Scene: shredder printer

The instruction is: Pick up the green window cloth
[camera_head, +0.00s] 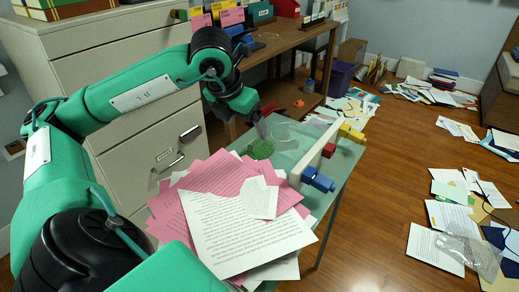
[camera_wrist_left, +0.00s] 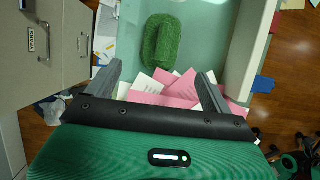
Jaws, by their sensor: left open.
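The green window cloth (camera_head: 260,148) is a fuzzy, grass-like green piece on the pale glassy table top (camera_head: 288,130), beyond the paper pile. In the left wrist view the cloth (camera_wrist_left: 163,40) is an oval with a raised strip, ahead of the fingertips. My left gripper (camera_head: 262,122) hangs just above and beside the cloth, apart from it. Its two fingers (camera_wrist_left: 162,72) are spread wide in the left wrist view, with nothing between them but papers lying below. My right gripper is in neither view.
Pink and white papers (camera_head: 235,225) cover the table's near end. A white upright panel (camera_head: 318,150) with blue, red and yellow blocks (camera_head: 318,180) stands along its right side. A beige filing cabinet (camera_head: 150,150) is close on the left. Papers litter the floor at right.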

